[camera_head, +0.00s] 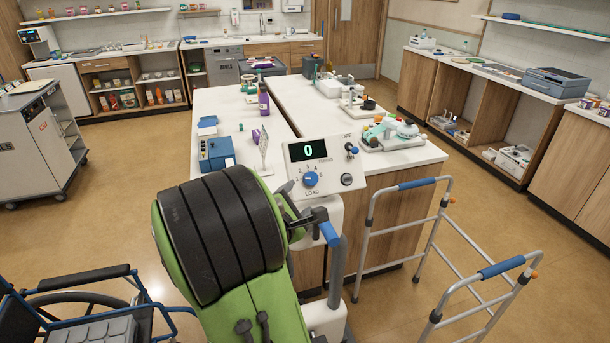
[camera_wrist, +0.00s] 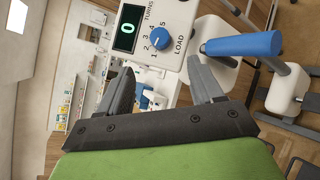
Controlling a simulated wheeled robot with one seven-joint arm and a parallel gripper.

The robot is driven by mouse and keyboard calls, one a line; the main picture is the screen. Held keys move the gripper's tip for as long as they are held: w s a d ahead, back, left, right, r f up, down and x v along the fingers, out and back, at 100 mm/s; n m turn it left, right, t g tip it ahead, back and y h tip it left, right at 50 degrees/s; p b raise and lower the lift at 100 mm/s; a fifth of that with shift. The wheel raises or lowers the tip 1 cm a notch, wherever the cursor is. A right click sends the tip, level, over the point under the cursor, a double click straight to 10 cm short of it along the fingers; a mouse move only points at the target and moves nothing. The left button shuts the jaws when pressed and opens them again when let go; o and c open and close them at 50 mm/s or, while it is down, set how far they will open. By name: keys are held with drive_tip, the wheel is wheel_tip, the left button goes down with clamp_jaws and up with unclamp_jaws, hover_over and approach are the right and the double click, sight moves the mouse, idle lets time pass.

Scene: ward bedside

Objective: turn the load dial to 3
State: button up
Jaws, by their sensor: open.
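The load dial (camera_head: 311,178) is a round blue knob on a white panel (camera_head: 337,199), with the numbers 1 to 5 around it. It also shows in the wrist view (camera_wrist: 159,38), below the lit display (camera_head: 308,150), which reads 0. I cannot tell for sure which number its pointer marks. My gripper (camera_wrist: 160,66) is open and empty. Its two fingers point at the panel, with the dial beyond and between their tips, apart from them. In the head view my arm hides most of the gripper.
A blue-handled crank (camera_head: 329,234) stands close to the panel's lower right, near my gripper. A toggle (camera_head: 351,149) and a round knob (camera_head: 347,180) sit on the panel's right side. A walker (camera_head: 403,186) stands right, a wheelchair (camera_head: 80,310) left. Counters with clutter lie behind.

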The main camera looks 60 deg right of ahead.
sight(312, 179)
drive_tip(key=p+x, duration=0.1)
drive_tip(key=x, duration=1.1)
drive_tip(key=shift+d, duration=0.3)
drive_tip(key=c, duration=1.1)
drive_tip(key=shift+o, duration=0.2)
